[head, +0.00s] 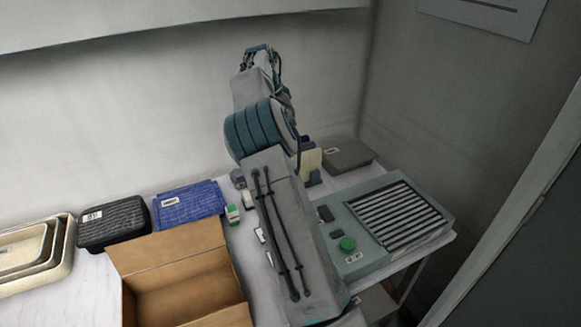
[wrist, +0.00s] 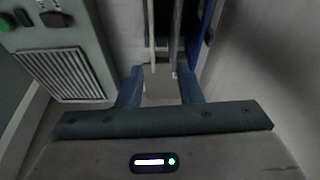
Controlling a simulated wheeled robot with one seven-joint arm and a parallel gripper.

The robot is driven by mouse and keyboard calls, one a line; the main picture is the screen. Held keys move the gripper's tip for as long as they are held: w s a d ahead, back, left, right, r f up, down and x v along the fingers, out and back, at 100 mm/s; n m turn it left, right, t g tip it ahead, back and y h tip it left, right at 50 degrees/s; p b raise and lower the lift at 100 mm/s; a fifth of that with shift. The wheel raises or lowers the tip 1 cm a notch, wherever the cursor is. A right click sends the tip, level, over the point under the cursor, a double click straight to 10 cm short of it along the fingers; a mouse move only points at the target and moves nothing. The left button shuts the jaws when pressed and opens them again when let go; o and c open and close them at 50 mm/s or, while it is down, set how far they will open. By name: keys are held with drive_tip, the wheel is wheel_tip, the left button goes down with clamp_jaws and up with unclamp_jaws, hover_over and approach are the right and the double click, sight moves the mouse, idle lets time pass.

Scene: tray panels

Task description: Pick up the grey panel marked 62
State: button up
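A grey panel (head: 349,154) with a small white label lies flat at the back right of the table in the head view. Its label is too small to read, so I cannot tell whether it says 62. In the wrist view my gripper (wrist: 160,90) has its two blue fingers spread apart. Thin upright panels (wrist: 163,30), pale and dark, stand just beyond the fingertips, and a light grey surface shows between the fingers. I cannot tell whether anything touches them. In the head view my arm hides the gripper.
A grey-green box (head: 360,262) with a slatted grille and green button stands right of my arm. A cream panel (head: 311,162) stands behind it. A cardboard box (head: 165,250), black case (head: 112,222), blue panel (head: 188,203) and cream trays (head: 62,262) fill the left. A wall closes the back.

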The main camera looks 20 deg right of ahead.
drive_tip(key=shift+m+h, duration=0.4)
drive_tip(key=shift+m, duration=0.1)
drive_tip(key=w+f, duration=0.3)
drive_tip(key=f, duration=0.1)
drive_tip(key=shift+a+f, duration=0.1)
drive_tip(key=shift+a, duration=0.25)
drive_tip(key=shift+w+f, duration=0.15)
drive_tip(key=shift+f, duration=0.2)
drive_tip(key=x, duration=0.8)
drive_tip(key=shift+d, duration=0.1)
drive_tip(key=p+x, duration=0.1)
drive_tip(key=x, duration=0.4)
drive_tip(key=shift+f+p, duration=0.15)
drive_tip(key=shift+p, duration=0.15)
clamp_jaws()
